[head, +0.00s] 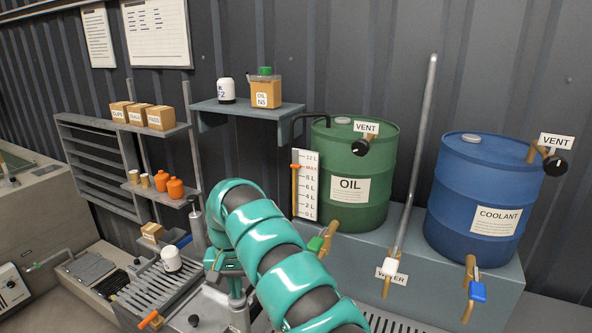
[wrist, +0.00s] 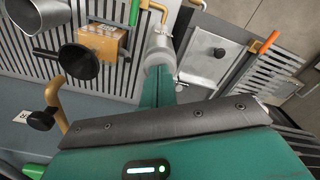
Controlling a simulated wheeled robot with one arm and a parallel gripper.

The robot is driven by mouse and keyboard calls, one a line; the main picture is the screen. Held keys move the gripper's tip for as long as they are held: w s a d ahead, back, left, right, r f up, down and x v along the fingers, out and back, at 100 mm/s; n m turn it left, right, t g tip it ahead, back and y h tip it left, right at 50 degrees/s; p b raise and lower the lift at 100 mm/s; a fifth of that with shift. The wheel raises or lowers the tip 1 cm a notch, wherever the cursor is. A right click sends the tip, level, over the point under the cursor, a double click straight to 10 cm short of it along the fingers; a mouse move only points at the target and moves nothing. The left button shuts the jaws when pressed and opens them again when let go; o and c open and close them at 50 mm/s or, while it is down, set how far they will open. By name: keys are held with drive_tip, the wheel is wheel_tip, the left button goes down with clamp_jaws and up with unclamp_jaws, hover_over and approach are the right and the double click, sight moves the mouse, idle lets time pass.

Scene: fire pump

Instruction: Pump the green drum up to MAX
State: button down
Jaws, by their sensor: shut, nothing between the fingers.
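The green OIL drum (head: 357,180) stands on a grey ledge. Its white scale (head: 306,190) is on its left, with a red MAX line near the top; an orange marker sits at about that height, its exact reading too small to tell. A VENT knob (head: 358,147) is at its top right and a green-handled tap (head: 316,244) low in front. My teal gripper (head: 222,262) reaches down left of the drum, partly hidden by my arm. In the wrist view my gripper (wrist: 157,88) is shut and empty, its tips beside a pale cylindrical fitting (wrist: 160,50); I cannot tell whether they touch.
The blue COOLANT drum (head: 484,190) stands right of a tall grey pipe (head: 416,155). A wall shelf (head: 250,112) holds an oil jug (head: 265,92) and a white canister (head: 226,91). A slatted bench (head: 160,292) with an orange-handled lever (head: 150,320) lies at lower left.

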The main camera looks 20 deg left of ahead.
drive_tip(key=shift+r+p, duration=2)
drive_tip(key=shift+r, duration=1.15)
wheel_tip(320, 180, up, 6)
drive_tip(key=p, duration=0.5)
